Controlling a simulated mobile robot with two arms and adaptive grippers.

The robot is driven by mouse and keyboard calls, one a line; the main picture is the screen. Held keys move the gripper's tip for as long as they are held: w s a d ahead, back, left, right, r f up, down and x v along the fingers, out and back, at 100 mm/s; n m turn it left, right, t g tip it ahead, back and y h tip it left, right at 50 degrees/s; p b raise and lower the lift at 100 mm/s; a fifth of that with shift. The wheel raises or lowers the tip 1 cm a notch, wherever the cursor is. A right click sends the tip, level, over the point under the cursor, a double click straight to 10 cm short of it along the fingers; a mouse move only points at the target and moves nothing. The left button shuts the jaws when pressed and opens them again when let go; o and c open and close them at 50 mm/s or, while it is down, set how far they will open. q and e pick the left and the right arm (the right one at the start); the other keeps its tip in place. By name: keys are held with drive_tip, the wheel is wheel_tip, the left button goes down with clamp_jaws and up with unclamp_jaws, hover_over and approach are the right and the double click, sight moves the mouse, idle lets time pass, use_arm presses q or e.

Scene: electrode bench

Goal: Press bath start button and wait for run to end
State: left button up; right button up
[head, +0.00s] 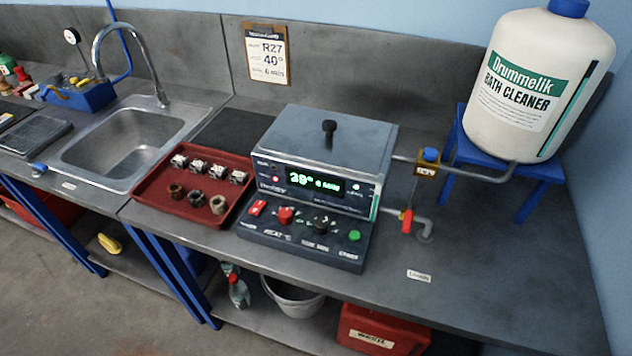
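The bath (322,152) is a grey box on the bench with a flat lid and a black knob on top. The lid is on, so its inside is hidden. Its green display (316,183) reads about 29° with a minutes figure too small to read surely. A dark control panel (300,246) at its front carries a red switch (257,208), a red knob (286,215), a black knob (320,224) and a green button (354,235) at the right end. Nothing touches the button. Neither of my grippers is in view.
A red tray (160,217) with several small parts lies left of the bath, beside a sink (125,145). A BATH CLEANER drum (540,85) stands on a blue stand at right, with a pipe and valves. A card (267,55) reads R27, 40°.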

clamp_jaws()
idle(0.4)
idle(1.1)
